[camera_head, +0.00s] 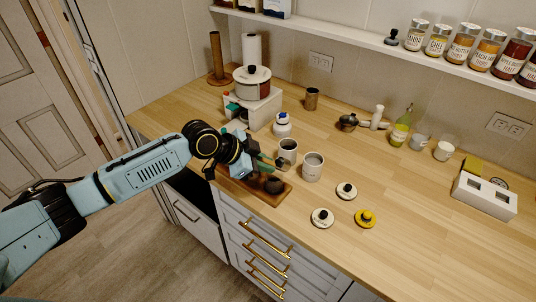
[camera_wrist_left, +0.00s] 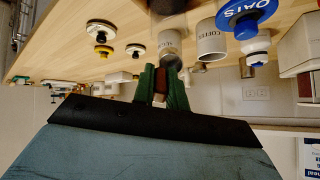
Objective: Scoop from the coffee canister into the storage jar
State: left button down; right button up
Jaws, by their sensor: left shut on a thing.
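My left gripper (camera_head: 264,163) is shut on a scoop, whose reddish-brown handle (camera_wrist_left: 160,87) sits between the green fingers in the wrist view. The scoop's grey bowl (camera_wrist_left: 173,62) lies just beyond the fingertips; I cannot tell whether it holds anything. The coffee canister (camera_head: 288,147), grey and open, stands upright just beyond the gripper; its label reads COFFEE in the wrist view (camera_wrist_left: 210,44). A second open grey canister (camera_head: 312,168) stands to its right; its label (camera_wrist_left: 169,40) is unclear. I cannot tell which vessel is the storage jar. My right gripper is not in view.
A wooden board (camera_head: 282,197) with a dark round object (camera_head: 274,186) lies at the counter's front edge. Loose lids, two white (camera_head: 346,191) (camera_head: 322,217) and one yellow (camera_head: 365,218), lie right of it. A blue-lidded OATS jar (camera_head: 282,127) stands behind.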

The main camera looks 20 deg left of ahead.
aim_at(273, 162)
pick_arm(q)
jog(key=shift+d+r+g+y+p, duration=0.25)
jog(key=shift+r+y+p, duration=0.2)
jog(key=shift+p, duration=0.5)
jog(key=shift+w+d+r+g+p, duration=0.1)
jog(key=shift+r+g+p, duration=0.05)
jog(key=shift+g+p, duration=0.15)
jog(key=shift+d+r+y+p, duration=0.1)
jog(key=shift+r+y+p, duration=0.05)
jog(key=shift+y+p, duration=0.25)
jog(key=shift+w+d+r+g+y+p, duration=0.4)
jog(key=shift+g+y+p, duration=0.15)
jog(key=shift+g+y, duration=0.5)
jog(key=shift+w+d+r+g+y+p, duration=0.2)
jog(key=shift+w+d+g+y+p, duration=0.15)
jog(key=shift+p, duration=0.6)
jog(key=shift+d+r+g+y+p, duration=0.1)
jog(key=shift+r+g+y+p, duration=0.15)
jog(key=shift+y+p, duration=0.1)
jog(key=shift+w+d+g+y, duration=0.45)
jog(key=shift+g+y, duration=0.35)
jog(key=shift+y, duration=0.1)
jog(key=shift+r, duration=0.1)
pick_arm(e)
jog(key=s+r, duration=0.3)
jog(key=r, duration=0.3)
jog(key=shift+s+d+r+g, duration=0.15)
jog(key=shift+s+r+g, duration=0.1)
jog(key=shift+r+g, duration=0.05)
